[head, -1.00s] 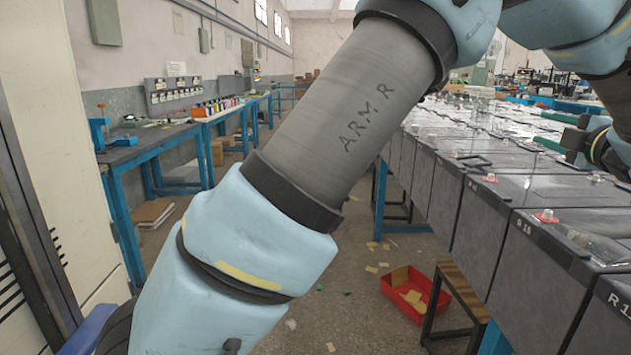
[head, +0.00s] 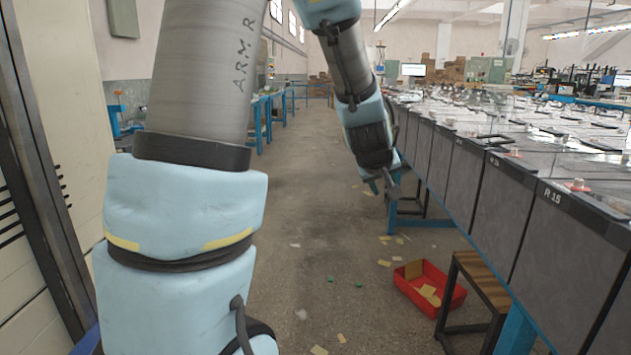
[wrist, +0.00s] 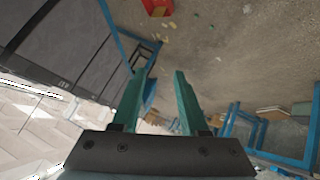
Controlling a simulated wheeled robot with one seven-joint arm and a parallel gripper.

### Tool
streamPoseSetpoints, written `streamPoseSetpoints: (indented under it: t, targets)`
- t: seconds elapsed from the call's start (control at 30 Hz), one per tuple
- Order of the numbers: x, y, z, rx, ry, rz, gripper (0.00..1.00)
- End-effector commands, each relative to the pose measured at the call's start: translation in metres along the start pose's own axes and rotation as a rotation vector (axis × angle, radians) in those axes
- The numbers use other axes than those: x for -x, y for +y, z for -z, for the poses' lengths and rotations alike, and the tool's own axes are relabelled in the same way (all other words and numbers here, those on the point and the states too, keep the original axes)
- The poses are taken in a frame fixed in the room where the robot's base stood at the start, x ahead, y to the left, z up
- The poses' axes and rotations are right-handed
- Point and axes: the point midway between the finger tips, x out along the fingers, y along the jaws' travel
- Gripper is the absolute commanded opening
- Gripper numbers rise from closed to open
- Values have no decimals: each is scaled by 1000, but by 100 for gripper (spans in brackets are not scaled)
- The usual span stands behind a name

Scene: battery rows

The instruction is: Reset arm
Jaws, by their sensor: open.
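My arm (head: 205,75) rises large on the left of the head view and bends over at the top. Its forearm hangs down over the aisle. My gripper (head: 382,187) is at its lower end, small, just left of the battery rows. In the wrist view my gripper (wrist: 165,78) shows two green fingers spread apart with nothing between them. The floor and blue table legs show beyond the fingers.
Battery rows (head: 480,185) on a blue-framed stand fill the right side. A red bin (head: 428,288) with scraps sits on the floor beside a wooden stool (head: 478,275). Blue workbenches (head: 262,120) line the left wall. The aisle floor (head: 310,220) is mostly clear, with small scraps.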

Motion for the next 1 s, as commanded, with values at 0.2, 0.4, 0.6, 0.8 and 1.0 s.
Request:
streamPoseSetpoints:
  t: [0.2,0.4,0.6,0.8,1.0]
  targets:
    - [34,-129,-63,-126,-268,182,44]
    - [69,-193,-107,-178,-447,274,44]
    - [103,-238,-144,-202,-592,338,44]
    - [132,-230,-128,-210,-617,345,44]
    - [156,-215,-104,-209,-616,345,44]
